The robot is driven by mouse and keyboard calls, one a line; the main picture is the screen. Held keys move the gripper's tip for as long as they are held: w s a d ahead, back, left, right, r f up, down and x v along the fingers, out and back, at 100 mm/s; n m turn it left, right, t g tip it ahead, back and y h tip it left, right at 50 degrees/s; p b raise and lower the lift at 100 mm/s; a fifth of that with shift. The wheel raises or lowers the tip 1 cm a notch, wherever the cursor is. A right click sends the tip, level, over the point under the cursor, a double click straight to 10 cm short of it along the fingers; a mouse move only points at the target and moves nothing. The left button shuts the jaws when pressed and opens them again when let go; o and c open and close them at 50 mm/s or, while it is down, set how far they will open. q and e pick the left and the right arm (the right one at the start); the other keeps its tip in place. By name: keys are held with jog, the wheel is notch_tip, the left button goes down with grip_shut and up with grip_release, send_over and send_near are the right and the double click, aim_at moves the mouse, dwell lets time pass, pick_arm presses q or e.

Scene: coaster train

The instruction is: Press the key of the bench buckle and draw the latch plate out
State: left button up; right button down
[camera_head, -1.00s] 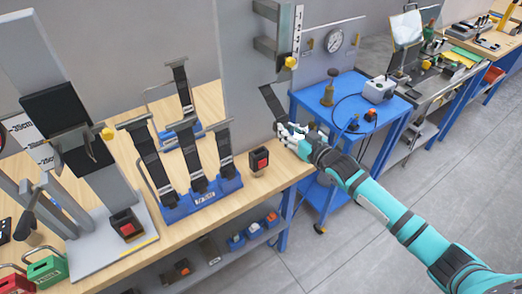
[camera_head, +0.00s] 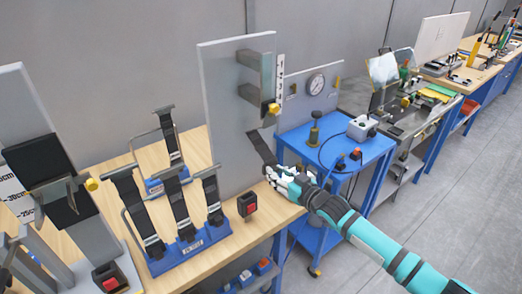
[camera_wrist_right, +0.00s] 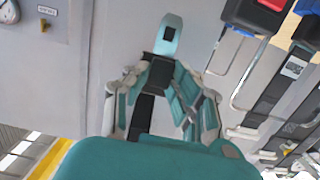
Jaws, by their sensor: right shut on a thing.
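The bench buckle (camera_head: 247,204), a small black block with a red key, stands at the front right of the wooden bench. It also shows at the top right of the right wrist view (camera_wrist_right: 256,14). My right gripper (camera_head: 283,178) is to the right of the buckle, apart from it, near the bench's right end. It is shut on a black strap (camera_head: 262,148), which rises up and to the left. In the right wrist view a pale metal latch plate (camera_wrist_right: 169,32) with a dark slot sticks out beyond the fingers, clear of the buckle. My left gripper is out of view.
A blue rack (camera_head: 190,247) with several black straps stands left of the buckle. A grey upright panel (camera_head: 225,130) rises behind. A second red-keyed buckle (camera_head: 110,280) sits at the lower left. A blue cart (camera_head: 340,165) stands right of the bench.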

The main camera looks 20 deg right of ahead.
dwell(0.4)
notch_tip(320, 180, down, 10)
jog(key=b, duration=0.8)
jog(key=shift+f, duration=0.2)
jog(key=c, duration=1.4)
grip_release()
jog(key=shift+r+p, duration=0.25)
jog(key=shift+p, duration=0.05)
jog(key=shift+c, duration=0.2)
jog(key=o, duration=0.4)
jog(key=v, duration=1.2)
